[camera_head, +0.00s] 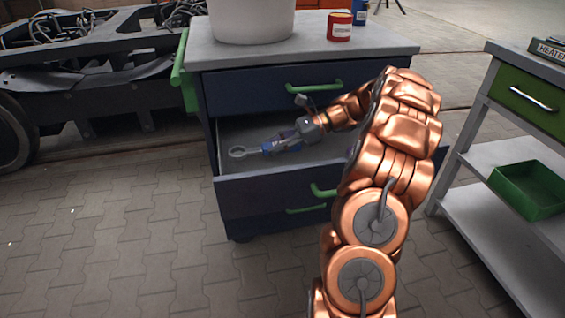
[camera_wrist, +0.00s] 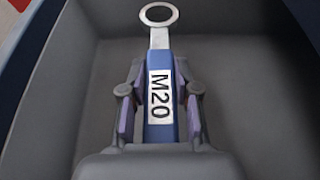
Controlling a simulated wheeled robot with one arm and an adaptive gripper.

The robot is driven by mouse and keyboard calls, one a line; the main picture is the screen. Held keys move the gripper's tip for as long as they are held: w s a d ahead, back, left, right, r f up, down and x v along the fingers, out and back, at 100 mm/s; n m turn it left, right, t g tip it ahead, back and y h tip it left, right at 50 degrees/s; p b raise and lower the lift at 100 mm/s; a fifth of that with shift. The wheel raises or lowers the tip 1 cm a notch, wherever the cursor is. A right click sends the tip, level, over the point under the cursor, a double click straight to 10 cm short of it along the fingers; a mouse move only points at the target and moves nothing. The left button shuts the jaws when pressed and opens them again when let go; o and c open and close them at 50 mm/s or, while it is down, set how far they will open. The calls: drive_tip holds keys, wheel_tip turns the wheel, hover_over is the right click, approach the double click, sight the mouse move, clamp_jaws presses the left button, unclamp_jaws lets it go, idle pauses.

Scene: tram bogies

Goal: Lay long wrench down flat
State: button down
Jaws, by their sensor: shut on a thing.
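The long wrench has a blue handle with a white "M20" label (camera_wrist: 160,97) and a silver ring end (camera_wrist: 158,15) in the wrist view. My gripper (camera_wrist: 160,105) is shut on the blue handle, one finger on each side. In the head view the wrench (camera_head: 240,152) points left, inside or just over the open drawer (camera_head: 262,192) of a dark blue cabinet. My gripper (camera_head: 284,143) reaches in from the right. I cannot tell whether the wrench touches the drawer floor. The handle's rear end is hidden by my gripper.
The cabinet top (camera_head: 300,50) carries a white bucket (camera_head: 252,18), a red can (camera_head: 339,26) and a blue can (camera_head: 360,12). A cart with a green tray (camera_head: 528,190) stands at the right. A bogie (camera_head: 90,85) stands at the left. The drawer floor around the wrench looks bare.

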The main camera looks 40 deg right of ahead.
sight(277, 163)
drive_tip(key=shift+f+b, duration=0.85)
drive_tip(key=shift+f, duration=2.2)
drive_tip(key=shift+f, duration=0.1)
drive_tip(key=c, duration=0.8)
unclamp_jaws()
drive_tip(key=shift+c, duration=0.2)
drive_tip(key=p+v, duration=0.3)
drive_tip(key=v, duration=0.9)
drive_tip(key=shift+a+p, duration=0.1)
drive_tip(key=shift+p, duration=0.25)
